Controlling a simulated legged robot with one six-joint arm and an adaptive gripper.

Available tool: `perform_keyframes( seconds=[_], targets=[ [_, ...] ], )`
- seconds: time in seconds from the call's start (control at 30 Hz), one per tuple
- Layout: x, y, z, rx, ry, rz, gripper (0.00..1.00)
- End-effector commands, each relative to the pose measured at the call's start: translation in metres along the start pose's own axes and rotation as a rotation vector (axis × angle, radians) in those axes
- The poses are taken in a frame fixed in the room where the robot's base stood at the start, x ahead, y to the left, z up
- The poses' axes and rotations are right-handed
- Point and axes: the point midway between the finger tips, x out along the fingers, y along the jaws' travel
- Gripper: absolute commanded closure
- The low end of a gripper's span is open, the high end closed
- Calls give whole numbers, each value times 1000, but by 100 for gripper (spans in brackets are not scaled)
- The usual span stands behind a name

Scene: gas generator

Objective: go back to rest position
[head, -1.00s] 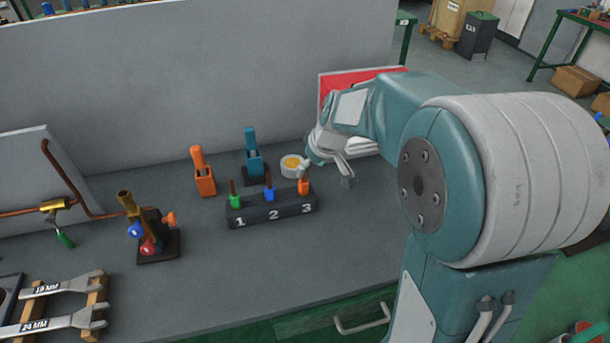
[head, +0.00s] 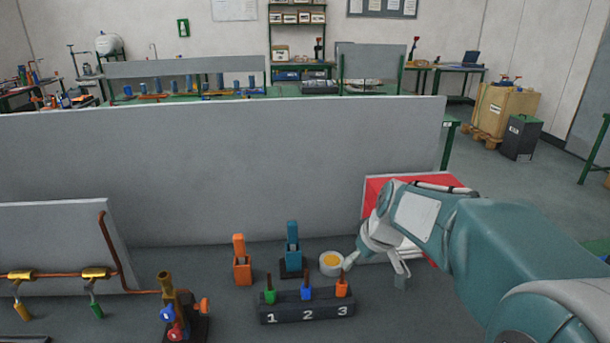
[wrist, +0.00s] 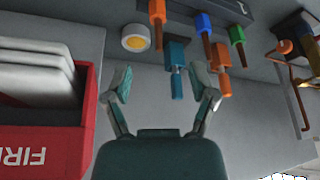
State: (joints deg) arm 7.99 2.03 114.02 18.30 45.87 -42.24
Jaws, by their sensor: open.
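My gripper (head: 376,270) hangs open and empty above the bench in the head view, just right of a round white tin (head: 331,263) with yellow contents. In the wrist view my gripper (wrist: 166,92) has its two fingers spread, with nothing between the tips. A blue-handled tool (wrist: 177,54) shows beyond the fingers. A red box (wrist: 85,105) with white lettering and pale contents is left of the gripper in the wrist view. In the head view the red box (head: 375,188) is partly hidden behind my arm.
A black block (head: 306,305) marked 1, 2, 3 holds green, blue and orange handles. Behind it stand an orange tool (head: 242,262) and a blue tool (head: 292,250). A brass valve stand (head: 170,300) is at left. A grey panel (head: 200,170) bounds the bench behind.

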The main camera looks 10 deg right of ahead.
Motion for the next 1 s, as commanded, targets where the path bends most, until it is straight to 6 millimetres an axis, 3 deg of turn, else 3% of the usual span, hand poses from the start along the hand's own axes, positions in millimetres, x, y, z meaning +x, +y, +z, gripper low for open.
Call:
perform_keyframes(
  seconds=[0.5,0.8,1.0],
  targets=[
    [-78,-67,76,169,26,99,26],
    [-101,-97,132,287,62,162,26],
    [-106,-107,161,349,83,192,26]
  ],
)
